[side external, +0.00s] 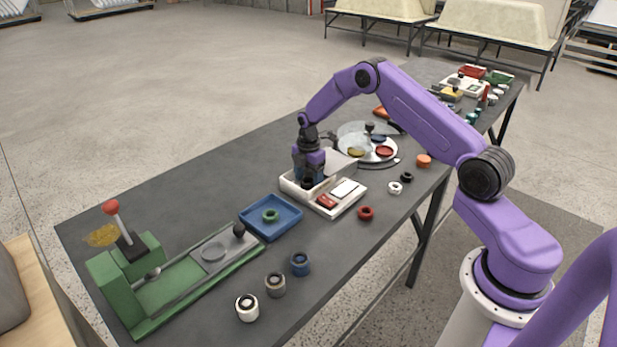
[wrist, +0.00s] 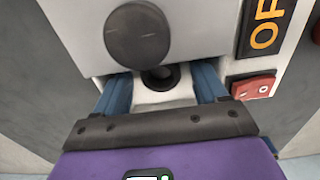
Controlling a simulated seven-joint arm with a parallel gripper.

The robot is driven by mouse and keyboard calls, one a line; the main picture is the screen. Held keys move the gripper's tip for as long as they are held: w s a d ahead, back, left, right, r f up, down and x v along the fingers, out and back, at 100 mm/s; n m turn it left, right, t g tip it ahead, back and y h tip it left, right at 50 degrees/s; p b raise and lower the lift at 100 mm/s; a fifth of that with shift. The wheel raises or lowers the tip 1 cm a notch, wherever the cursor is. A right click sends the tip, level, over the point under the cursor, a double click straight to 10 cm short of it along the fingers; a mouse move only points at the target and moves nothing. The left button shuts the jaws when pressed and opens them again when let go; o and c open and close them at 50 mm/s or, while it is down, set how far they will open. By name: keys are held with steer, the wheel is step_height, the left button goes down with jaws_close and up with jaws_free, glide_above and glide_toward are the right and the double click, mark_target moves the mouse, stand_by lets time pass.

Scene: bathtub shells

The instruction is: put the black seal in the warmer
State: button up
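The white warmer (side external: 290,186) stands mid-table with a control panel on its right side. In the wrist view the warmer (wrist: 195,40) has a dark round knob, an OFF label and a red switch. A black seal (wrist: 160,77) lies in a white recess of the warmer; in the side view it is mostly hidden by my gripper. My gripper (side external: 308,182) is over the left part of the warmer, pointing down. In the wrist view its two blue fingers (wrist: 162,88) are apart, one on each side of the black seal, with gaps between.
Another black ring (side external: 407,177) lies on the table beside a white ring (side external: 395,188) and a red ring (side external: 366,213). A blue tray (side external: 285,229) holds a green ring (side external: 270,215). A green lever press (side external: 140,275) stands at left. Several cups stand along the front edge.

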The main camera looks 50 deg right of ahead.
mark_target(308, 180)
step_height(308, 180, up, 11)
steer(key=s+a+r+m, duration=0.1)
steer(key=s+a+r, duration=0.4)
steer(key=s+a, duration=0.4)
steer(key=s+a+r+m, duration=0.1)
steer(key=s+a+r, duration=0.55)
steer(key=a, duration=0.35)
steer(key=s+m, duration=0.3)
steer(key=s, duration=2.4)
steer(key=shift+d, duration=0.4)
steer(key=shift+r, duration=0.15)
steer(key=shift+c, duration=0.3)
